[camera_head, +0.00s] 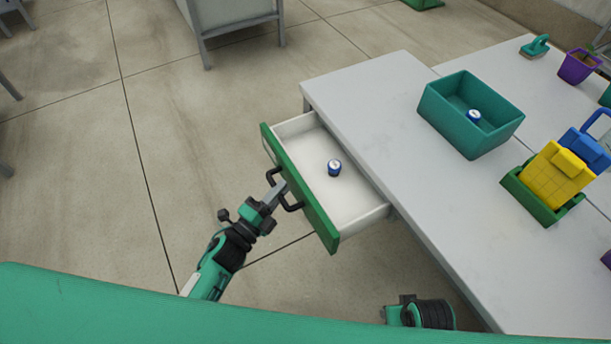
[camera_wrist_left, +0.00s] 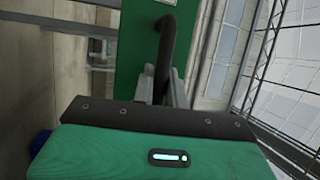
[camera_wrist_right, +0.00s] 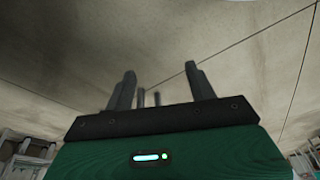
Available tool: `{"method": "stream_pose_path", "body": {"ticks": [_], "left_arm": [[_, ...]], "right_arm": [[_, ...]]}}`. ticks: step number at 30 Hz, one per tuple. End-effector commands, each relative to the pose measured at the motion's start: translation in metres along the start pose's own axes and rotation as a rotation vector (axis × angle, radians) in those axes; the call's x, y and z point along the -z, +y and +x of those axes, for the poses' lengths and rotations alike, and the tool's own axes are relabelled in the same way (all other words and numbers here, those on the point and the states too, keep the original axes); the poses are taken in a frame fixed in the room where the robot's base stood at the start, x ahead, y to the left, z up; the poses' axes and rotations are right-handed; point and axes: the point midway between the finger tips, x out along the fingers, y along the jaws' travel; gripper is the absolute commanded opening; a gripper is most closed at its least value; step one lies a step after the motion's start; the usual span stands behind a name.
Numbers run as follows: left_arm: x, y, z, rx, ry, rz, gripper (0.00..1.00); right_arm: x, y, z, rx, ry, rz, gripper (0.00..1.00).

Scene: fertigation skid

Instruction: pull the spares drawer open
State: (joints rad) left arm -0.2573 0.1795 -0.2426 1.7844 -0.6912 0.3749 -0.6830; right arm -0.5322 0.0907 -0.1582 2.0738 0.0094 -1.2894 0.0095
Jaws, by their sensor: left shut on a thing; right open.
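The spares drawer has a green front (camera_head: 300,190) and stands pulled out of the white table, its pale inside showing. A small blue and white round item (camera_head: 334,168) lies in it. My left gripper (camera_head: 276,190) is shut on the dark drawer handle (camera_head: 291,204). In the left wrist view, the dark handle bar (camera_wrist_left: 166,45) runs between the fingers (camera_wrist_left: 160,88), in front of the green front (camera_wrist_left: 135,50). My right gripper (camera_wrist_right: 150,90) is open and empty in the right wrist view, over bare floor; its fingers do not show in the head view.
A teal bin (camera_head: 440,112) with another blue and white item (camera_head: 474,116) stands on the white table (camera_head: 360,85). Yellow and blue objects (camera_head: 556,175) stand in a green tray (camera_head: 518,188) further right. Floor left of the drawer is clear.

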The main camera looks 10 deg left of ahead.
Motion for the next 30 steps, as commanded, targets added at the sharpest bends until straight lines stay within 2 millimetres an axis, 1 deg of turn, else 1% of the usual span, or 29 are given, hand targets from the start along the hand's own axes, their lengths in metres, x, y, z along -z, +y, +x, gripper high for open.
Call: {"method": "stream_pose_path", "body": {"ticks": [1,6,12,15,19,30], "left_arm": [[-0.004,-0.002,-0.013,-0.005,0.000,0.001,0.00],[-0.019,-0.009,-0.047,-0.004,0.000,0.001,0.00],[-0.030,-0.015,-0.075,-0.002,0.000,0.000,0.00],[-0.034,-0.017,-0.083,-0.002,0.000,-0.001,0.00],[-0.037,-0.018,-0.089,-0.001,0.000,-0.001,0.00],[-0.038,-0.019,-0.091,-0.001,0.000,0.000,0.00]], "right_arm": [[-0.001,0.000,0.001,0.000,-0.003,0.000,0.56],[-0.003,0.000,0.008,0.000,-0.011,0.000,0.56],[-0.005,0.000,0.012,0.000,-0.017,0.000,0.56],[-0.006,0.000,0.014,0.000,-0.020,0.000,0.56],[-0.007,0.000,0.015,0.000,-0.020,0.000,0.56],[-0.006,0.000,0.015,0.000,-0.018,0.000,0.56]]}}
